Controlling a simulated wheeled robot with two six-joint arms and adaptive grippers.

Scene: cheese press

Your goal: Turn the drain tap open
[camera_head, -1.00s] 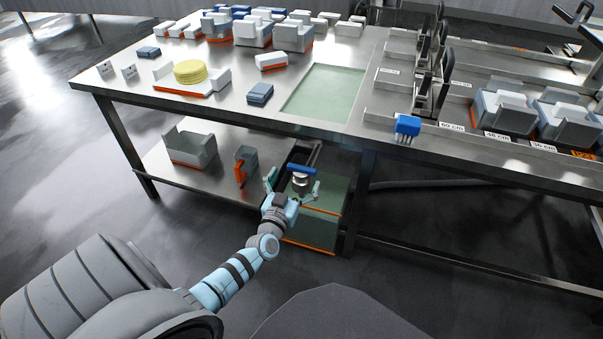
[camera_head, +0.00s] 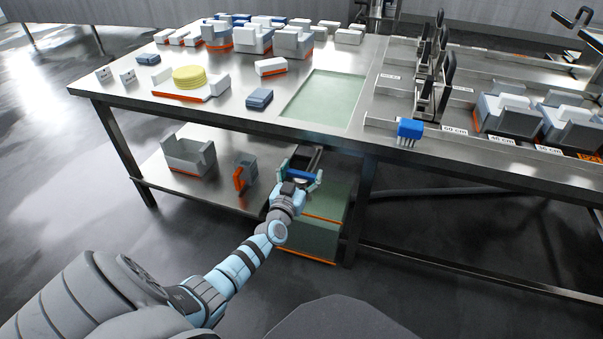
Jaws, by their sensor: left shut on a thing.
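The drain tap has a blue bar handle (camera_head: 302,174) and sits under the table, just above the green bin (camera_head: 328,213). The handle lies roughly level, across the picture. My left gripper (camera_head: 300,178) is at the tap, shut on the blue handle, with its fingers on either side. The gripper hides the tap's body and part of the handle. My right gripper is not in view.
The steel table (camera_head: 230,100) stands above the tap, with a green recessed panel (camera_head: 322,99) in its top. A grey container (camera_head: 188,155) and a grey-orange piece (camera_head: 245,173) stand on the lower shelf. A table leg (camera_head: 362,205) is right of the bin.

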